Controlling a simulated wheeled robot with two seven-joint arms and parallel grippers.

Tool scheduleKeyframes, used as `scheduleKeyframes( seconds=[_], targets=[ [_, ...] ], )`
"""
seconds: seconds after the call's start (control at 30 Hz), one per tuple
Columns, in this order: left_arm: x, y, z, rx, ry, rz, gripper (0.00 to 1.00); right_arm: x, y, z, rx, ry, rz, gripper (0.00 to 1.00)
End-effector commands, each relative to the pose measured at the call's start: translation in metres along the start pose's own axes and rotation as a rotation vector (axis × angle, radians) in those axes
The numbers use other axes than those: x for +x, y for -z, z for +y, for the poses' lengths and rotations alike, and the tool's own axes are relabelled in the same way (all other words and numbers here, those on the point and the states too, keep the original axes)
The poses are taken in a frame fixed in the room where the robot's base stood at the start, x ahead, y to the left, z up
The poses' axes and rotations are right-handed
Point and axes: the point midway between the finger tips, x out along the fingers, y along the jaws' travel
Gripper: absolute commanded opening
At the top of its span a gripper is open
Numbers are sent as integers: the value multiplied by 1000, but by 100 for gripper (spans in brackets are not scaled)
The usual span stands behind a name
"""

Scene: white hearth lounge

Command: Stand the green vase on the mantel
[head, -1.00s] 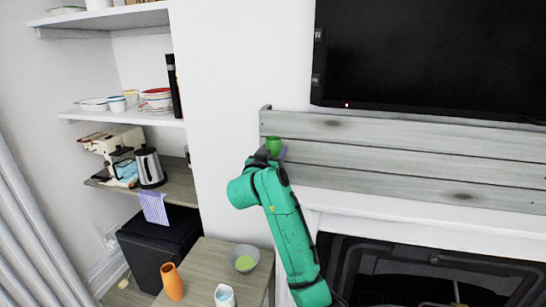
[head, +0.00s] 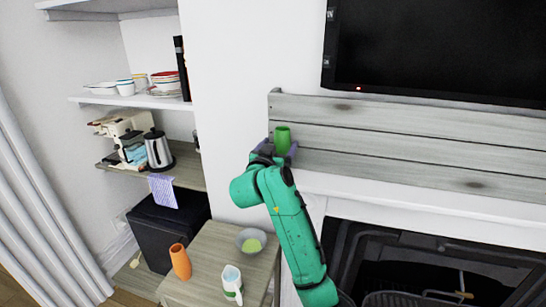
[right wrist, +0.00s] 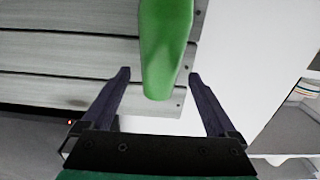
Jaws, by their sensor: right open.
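The green vase (head: 282,137) is upright at the left end of the mantel (head: 400,201), in front of the grey plank panel. My right gripper (head: 274,152) is at the vase and hides its lower part in the head view. In the right wrist view the vase (right wrist: 165,50) is between the two spread fingers of the open right gripper (right wrist: 160,75), with a gap on each side. The vase's foot is hidden, so I cannot see whether it touches the mantel. My left gripper is in neither view.
The grey plank panel (head: 400,140) backs the mantel, with a black TV (head: 440,50) above. Shelves with dishes and a kettle (head: 157,150) stand left.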

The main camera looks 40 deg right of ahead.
Motion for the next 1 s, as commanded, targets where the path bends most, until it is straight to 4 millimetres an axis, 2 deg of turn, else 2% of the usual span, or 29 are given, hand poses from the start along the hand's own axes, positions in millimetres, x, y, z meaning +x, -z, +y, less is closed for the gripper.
scheduleKeyframes(
  seconds=[0.2,0.33,0.47,0.9,1.0],
  targets=[
    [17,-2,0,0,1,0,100,-60,-4,0,3,3,0,93],
    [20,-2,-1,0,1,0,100,-82,-2,0,2,1,0,93],
    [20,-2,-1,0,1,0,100,-89,-1,0,1,0,-1,93],
    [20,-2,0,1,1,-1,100,-88,0,0,1,0,0,93],
    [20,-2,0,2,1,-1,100,-88,5,2,23,-6,52,93]
  ],
)
